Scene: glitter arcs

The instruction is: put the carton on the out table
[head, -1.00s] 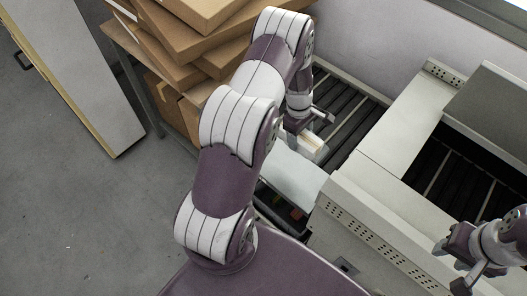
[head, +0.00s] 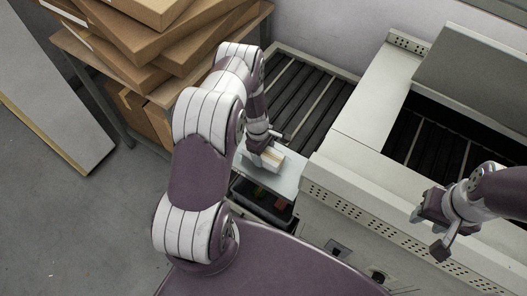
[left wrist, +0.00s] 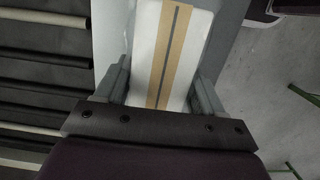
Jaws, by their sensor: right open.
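The carton is a small white box with a tan band and dark stripe. In the head view the carton (head: 268,160) is over the pale out table (head: 289,181), left of the machine; whether it touches the top I cannot tell. In the left wrist view the carton (left wrist: 176,50) lies between the two fingers. My left gripper (head: 262,145) is shut on it, and in the wrist view the gripper (left wrist: 163,90) has a finger along each side. My right gripper (head: 429,232) is open and empty above the machine's front at right.
A roller conveyor (head: 300,92) runs behind the out table. The grey machine housing (head: 370,120) stands right of it. Stacked brown boxes (head: 160,50) sit on a table at the upper left. A dark bin (head: 262,200) is under the out table.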

